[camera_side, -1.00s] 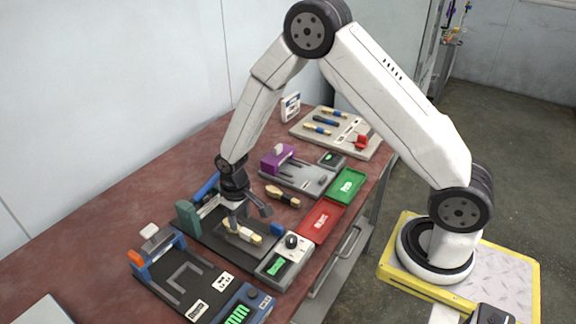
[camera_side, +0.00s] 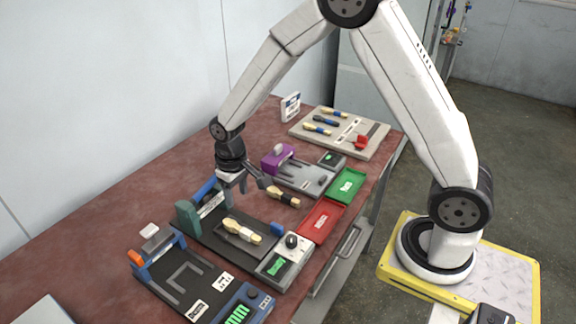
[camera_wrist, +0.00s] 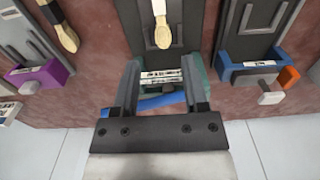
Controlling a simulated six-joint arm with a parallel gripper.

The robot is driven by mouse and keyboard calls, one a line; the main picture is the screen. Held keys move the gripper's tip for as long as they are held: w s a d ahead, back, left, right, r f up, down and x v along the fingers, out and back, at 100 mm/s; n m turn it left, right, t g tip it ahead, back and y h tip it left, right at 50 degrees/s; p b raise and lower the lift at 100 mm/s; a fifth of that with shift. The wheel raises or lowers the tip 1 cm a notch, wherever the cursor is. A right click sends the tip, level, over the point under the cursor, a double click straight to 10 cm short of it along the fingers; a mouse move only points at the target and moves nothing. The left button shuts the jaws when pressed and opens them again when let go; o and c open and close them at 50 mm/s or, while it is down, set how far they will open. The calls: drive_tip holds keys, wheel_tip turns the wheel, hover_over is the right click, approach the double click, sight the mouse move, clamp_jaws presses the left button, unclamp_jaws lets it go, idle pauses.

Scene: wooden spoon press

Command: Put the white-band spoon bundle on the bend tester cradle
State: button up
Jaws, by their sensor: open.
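The white-band spoon bundle (camera_side: 242,231) is pale wood with a white band. It lies flat on the dark bed of the middle station (camera_side: 196,236), which has a green block and a blue part at its back; the pictures do not clearly confirm that this is the bend tester cradle. In the wrist view the bundle (camera_wrist: 162,32) lies beyond my fingertips, untouched. My gripper (camera_side: 243,184) is open and empty, raised above the back part of that station. In the wrist view its two fingers (camera_wrist: 160,76) stand apart.
A dark-band bundle (camera_side: 283,196) lies on the red table. A purple-blocked station (camera_side: 300,176) stands behind, a blue-and-orange one (camera_side: 185,275) in front. Red (camera_side: 321,221) and green (camera_side: 346,186) trays are at right. A board (camera_side: 350,142) at the back holds several bundles.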

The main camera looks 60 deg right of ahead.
idle(0.4)
drive_tip(key=s+d+r+t, duration=0.1)
drive_tip(key=s+r, duration=0.1)
drive_tip(key=s, duration=0.5)
drive_tip(key=s+d+r+t, duration=0.1)
drive_tip(key=s+d+r, duration=0.1)
drive_tip(key=s, duration=0.5)
drive_tip(key=shift+s+r+t, duration=0.3)
drive_tip(key=shift+s+r, duration=0.05)
drive_tip(key=shift+r, duration=0.4)
